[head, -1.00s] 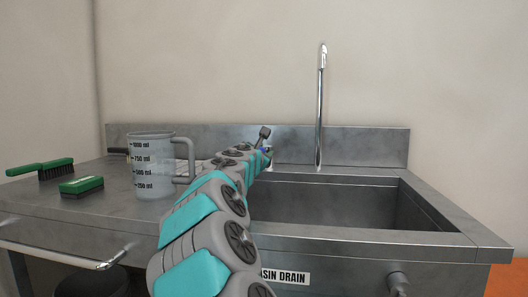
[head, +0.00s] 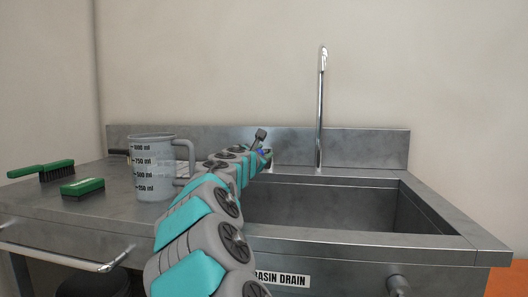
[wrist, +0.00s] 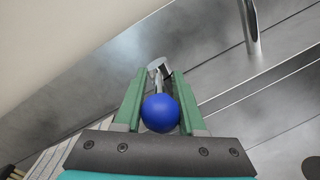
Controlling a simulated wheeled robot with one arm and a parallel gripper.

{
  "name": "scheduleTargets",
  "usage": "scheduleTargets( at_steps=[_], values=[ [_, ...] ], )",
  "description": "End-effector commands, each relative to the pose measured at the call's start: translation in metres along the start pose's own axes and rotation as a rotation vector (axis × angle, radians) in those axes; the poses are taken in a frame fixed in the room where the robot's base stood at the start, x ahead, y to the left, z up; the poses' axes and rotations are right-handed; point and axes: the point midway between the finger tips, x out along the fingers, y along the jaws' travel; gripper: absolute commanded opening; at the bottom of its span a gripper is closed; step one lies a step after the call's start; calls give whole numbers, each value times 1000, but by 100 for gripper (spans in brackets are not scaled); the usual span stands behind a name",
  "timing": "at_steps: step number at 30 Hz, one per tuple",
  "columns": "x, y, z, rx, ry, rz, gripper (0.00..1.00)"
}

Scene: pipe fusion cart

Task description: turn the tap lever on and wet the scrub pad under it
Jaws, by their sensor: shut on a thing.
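The tap lever ends in a blue ball knob (wrist: 160,113) on a short metal rod, joined to a chrome valve body (wrist: 160,68). My gripper (wrist: 160,105) has its green fingers on both sides of the knob and is shut on it. In the head view the knob is a small blue spot (head: 265,152), mostly hidden by my arm. The tall chrome spout (head: 320,110) stands right of it, with no water visible. A small green block with a dark underside (head: 82,187), which may be the scrub pad, lies on the counter at left.
A green-handled brush (head: 40,170) lies at the far left. The steel basin (head: 330,205) looks empty where visible. A backsplash (head: 370,146) runs behind.

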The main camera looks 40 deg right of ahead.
Motion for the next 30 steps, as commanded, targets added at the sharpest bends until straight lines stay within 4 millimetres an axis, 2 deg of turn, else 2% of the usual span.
scheduleTargets(
  at_steps=[5,14,15,23,30],
  values=[
    [0,7,-3,-2,-34,-52,0],
    [-1,6,-4,1,-44,-64,0],
    [-1,6,-4,1,-44,-64,40],
    [-1,6,-4,1,-44,-63,69],
    [-2,6,-4,1,-44,-63,69]
  ],
)
